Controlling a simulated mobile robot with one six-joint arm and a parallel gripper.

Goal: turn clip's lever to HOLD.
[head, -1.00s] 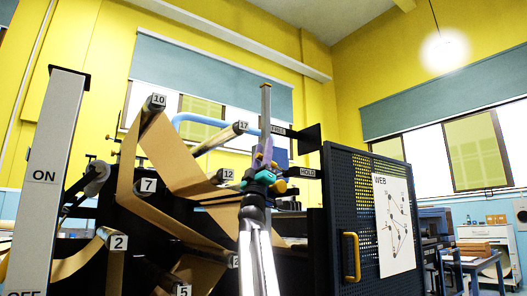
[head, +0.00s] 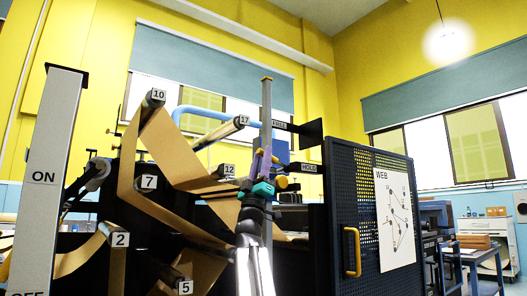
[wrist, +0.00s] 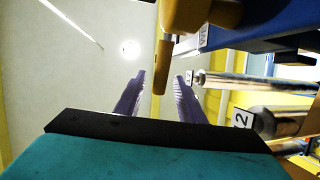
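My gripper (head: 258,160) has purple fingers and a teal body. It is raised in front of the grey upright post (head: 266,100) in the head view. In the wrist view the two purple fingers (wrist: 160,80) stand apart, open. An orange-yellow lever-like bar (wrist: 161,68) shows between and beyond the fingertips; I cannot tell whether they touch it. It hangs from a larger orange-yellow part (wrist: 200,14) at the top. In the head view a yellow part (head: 281,182) shows beside my gripper. The FREE label (head: 279,125) is above the HOLD label (head: 311,168), both right of the post.
Numbered rollers, such as roller 17 (head: 228,130), carry a brown paper web (head: 175,150) on the left. A dark perforated panel (head: 345,215) with a yellow handle (head: 352,252) stands close on the right. A grey ON/OFF post (head: 48,190) is at far left.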

